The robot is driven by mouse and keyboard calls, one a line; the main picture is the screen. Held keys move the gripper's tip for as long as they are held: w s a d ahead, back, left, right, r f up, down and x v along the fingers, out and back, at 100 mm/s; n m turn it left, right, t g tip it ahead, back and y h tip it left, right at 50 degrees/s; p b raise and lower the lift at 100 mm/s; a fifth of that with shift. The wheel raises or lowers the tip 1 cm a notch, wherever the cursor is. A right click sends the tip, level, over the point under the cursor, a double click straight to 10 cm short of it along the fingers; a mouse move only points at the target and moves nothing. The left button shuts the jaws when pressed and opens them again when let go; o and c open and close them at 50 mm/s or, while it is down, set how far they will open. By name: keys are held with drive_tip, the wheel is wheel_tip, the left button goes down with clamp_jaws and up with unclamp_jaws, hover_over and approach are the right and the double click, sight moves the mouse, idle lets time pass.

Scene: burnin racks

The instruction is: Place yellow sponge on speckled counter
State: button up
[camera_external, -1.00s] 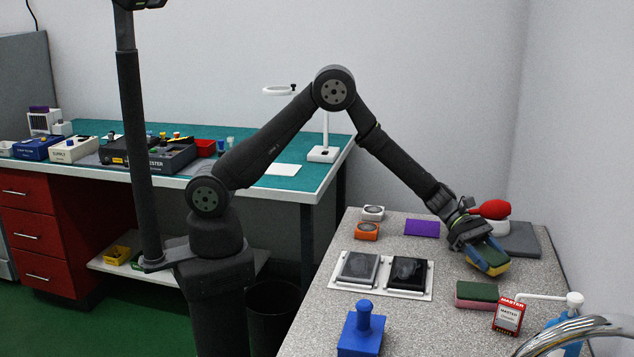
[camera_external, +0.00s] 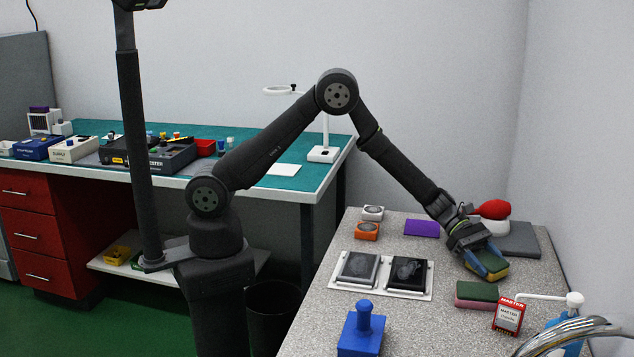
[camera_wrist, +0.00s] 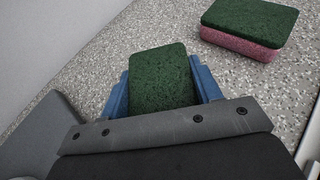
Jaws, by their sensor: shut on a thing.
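The yellow sponge (camera_external: 496,274) with a green top is between the blue fingers of my gripper (camera_external: 484,266), at the right side of the speckled counter (camera_external: 400,315). In the wrist view, the sponge's green face (camera_wrist: 160,78) shows between the two blue fingers (camera_wrist: 160,95), which are shut on its sides. The sponge is low, at or just above the counter surface; I cannot tell whether it touches.
A pink sponge with a green top (camera_external: 477,295) lies close in front. A red card (camera_external: 508,315) stands beside it. A grey pad (camera_external: 520,240) and a red-topped item (camera_external: 492,210) are behind.

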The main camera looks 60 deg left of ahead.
drive_tip(key=shift+f, duration=0.3)
drive_tip(key=o, duration=1.1)
drive_tip(key=v, duration=1.7)
drive_tip(key=shift+a+r, duration=0.1)
drive_tip(key=shift+a, duration=0.15)
drive_tip(key=x, duration=1.7)
drive_tip(key=shift+d, duration=0.3)
drive_tip(key=shift+r, duration=0.1)
